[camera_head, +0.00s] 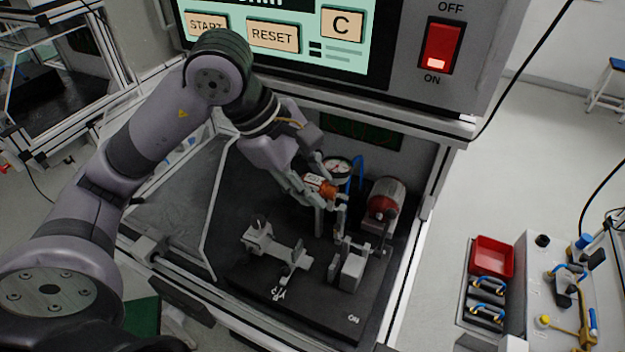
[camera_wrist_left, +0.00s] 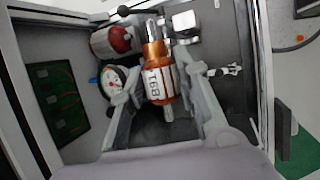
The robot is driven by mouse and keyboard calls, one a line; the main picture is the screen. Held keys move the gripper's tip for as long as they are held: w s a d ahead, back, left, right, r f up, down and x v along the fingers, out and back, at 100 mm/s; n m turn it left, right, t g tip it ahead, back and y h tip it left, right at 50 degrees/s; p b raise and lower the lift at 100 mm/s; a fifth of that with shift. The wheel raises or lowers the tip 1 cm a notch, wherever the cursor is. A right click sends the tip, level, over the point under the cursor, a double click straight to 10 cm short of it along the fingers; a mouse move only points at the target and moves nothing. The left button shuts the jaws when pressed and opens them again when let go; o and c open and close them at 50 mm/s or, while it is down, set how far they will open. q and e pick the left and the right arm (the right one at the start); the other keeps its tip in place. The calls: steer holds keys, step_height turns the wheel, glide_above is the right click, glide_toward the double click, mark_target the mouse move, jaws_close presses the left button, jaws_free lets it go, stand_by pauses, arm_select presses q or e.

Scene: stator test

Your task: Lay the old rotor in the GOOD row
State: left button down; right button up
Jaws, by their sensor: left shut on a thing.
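The rotor (camera_head: 325,188) has an orange-red body, a copper-coloured end and a white label. It also shows in the left wrist view (camera_wrist_left: 159,84), where the label seems to read T68. My left gripper (camera_head: 318,192) is shut on it and holds it inside the test cabinet, above the black fixture plate (camera_head: 310,312). In the left wrist view the two fingers lie on either side of the rotor. My right gripper is not in view. No row marked GOOD can be made out in these frames.
A red motor (camera_head: 385,198) and a dial gauge (camera_head: 338,168) stand at the cabinet's back right. Metal supports (camera_head: 275,248) rise from the plate. The cabinet frame and the control panel (camera_head: 290,40) enclose the space. A red tray (camera_head: 492,257) sits on a bench at right.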

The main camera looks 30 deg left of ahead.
mark_target(313, 180)
arm_select(q)
steer(key=shift+r+p, duration=1.65)
steer(key=shift+r, duration=0.85)
